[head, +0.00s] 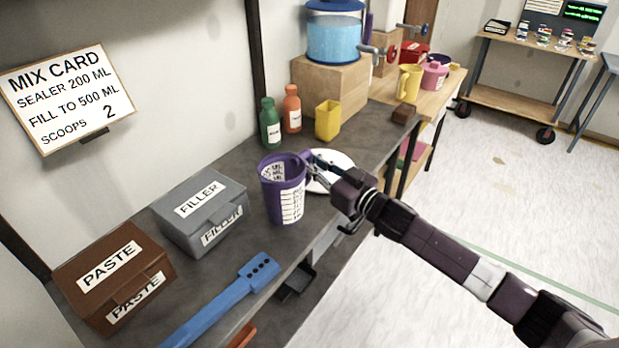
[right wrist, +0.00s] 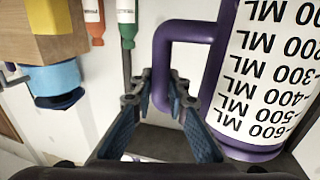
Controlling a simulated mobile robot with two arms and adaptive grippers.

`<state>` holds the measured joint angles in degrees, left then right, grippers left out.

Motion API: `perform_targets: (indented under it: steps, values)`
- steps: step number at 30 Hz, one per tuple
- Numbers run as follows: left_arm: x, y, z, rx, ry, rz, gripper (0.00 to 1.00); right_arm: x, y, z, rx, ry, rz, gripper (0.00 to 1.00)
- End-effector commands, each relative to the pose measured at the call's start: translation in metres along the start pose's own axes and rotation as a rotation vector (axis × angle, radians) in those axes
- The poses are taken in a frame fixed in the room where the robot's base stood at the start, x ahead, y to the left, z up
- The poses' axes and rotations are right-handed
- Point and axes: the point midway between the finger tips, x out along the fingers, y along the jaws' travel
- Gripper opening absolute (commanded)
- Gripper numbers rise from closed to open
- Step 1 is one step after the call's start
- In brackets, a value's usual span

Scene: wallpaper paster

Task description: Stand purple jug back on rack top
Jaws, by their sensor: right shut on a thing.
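The purple jug (head: 284,192) stands upright over the dark bench, with a white scale label on its side. I cannot tell whether its base touches the bench. My right gripper (head: 314,166) reaches in from the right and is shut on the jug's handle. In the right wrist view the picture is upside down; the handle (right wrist: 161,58) runs between the fingers, beside the labelled jug body (right wrist: 222,62). A wooden-topped rack (head: 447,82) at the back right carries a yellow jug (head: 409,83) and a pink jug (head: 434,75). My left gripper is out of view.
A white plate (head: 338,159) lies behind my gripper. A grey filler box (head: 200,211), brown paste box (head: 112,275) and blue tool (head: 222,301) occupy the near bench. Green (head: 270,124) and orange (head: 292,109) bottles, a yellow cup (head: 328,121) and a brown block (head: 403,115) stand farther back.

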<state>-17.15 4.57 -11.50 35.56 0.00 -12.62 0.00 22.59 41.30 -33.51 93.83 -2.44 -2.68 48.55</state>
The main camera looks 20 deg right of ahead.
Motion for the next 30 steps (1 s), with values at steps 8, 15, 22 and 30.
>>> perform_targets:
  steps: [8, 15, 22, 30]
  values:
    - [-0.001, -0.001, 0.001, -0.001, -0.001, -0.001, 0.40, 0.000, 0.000, 0.029, 0.004, -0.001, 0.002, 0.00]
    - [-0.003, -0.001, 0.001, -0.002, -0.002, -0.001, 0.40, 0.000, 0.001, 0.045, 0.000, 0.002, 0.001, 0.00]
    - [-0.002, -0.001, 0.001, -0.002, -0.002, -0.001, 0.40, 0.000, 0.001, 0.047, 0.000, 0.002, 0.001, 0.00]
    - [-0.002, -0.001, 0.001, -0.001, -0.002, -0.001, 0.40, 0.000, 0.000, 0.048, -0.001, 0.001, 0.001, 0.32]
